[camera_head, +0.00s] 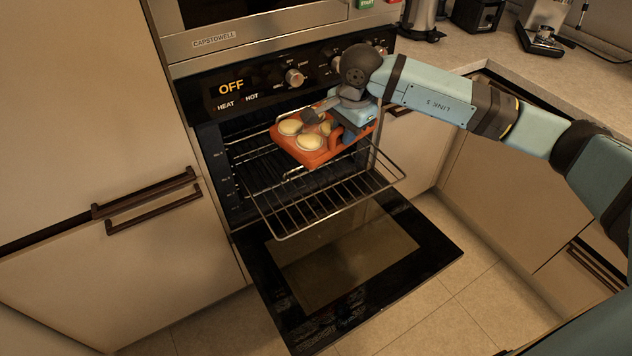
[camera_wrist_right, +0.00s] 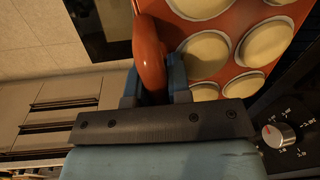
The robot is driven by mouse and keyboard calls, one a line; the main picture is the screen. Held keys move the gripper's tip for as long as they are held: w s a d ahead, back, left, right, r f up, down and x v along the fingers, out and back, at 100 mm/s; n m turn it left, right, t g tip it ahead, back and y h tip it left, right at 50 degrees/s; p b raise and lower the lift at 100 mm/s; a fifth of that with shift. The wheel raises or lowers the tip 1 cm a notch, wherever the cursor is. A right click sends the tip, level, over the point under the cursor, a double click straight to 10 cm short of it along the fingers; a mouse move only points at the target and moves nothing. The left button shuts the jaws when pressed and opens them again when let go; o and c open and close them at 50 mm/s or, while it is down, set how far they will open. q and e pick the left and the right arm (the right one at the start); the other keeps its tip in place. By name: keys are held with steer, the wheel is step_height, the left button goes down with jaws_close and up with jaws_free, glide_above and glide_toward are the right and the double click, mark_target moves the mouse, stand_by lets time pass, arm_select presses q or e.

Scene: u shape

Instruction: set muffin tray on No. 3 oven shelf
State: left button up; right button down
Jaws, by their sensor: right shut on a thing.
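The orange muffin tray (camera_head: 312,157) holds several pale round muffins. It is level or nearly so, at the oven mouth, above the back part of a pulled-out wire shelf (camera_head: 325,203); I cannot tell whether it touches the shelf. My right gripper (camera_head: 350,134) is shut on the tray's near right handle. In the right wrist view the gripper (camera_wrist_right: 155,88) closes around the orange handle, with the tray (camera_wrist_right: 225,20) and its muffins beyond. The oven (camera_head: 235,150) is open, and its rack marks are too small to read. My left gripper is out of view.
The oven door (camera_head: 430,250) hangs open below the shelf. The control panel (camera_head: 295,75) with knobs, showing OFF, is just above the tray. Cabinets with handles (camera_head: 150,200) stand left. A kettle (camera_head: 420,18) is on the counter.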

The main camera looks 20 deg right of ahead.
steer(key=shift+w+d+r+m+b, duration=0.3)
steer(key=shift+w+r+m+b, duration=0.25)
steer(key=shift+m, duration=0.35)
steer(key=shift+w+f, duration=0.15)
steer(key=shift+f, duration=9.7)
steer(key=shift+f, duration=0.15)
steer(key=c, duration=1.1)
jaws_free()
steer(key=shift+o, duration=0.2)
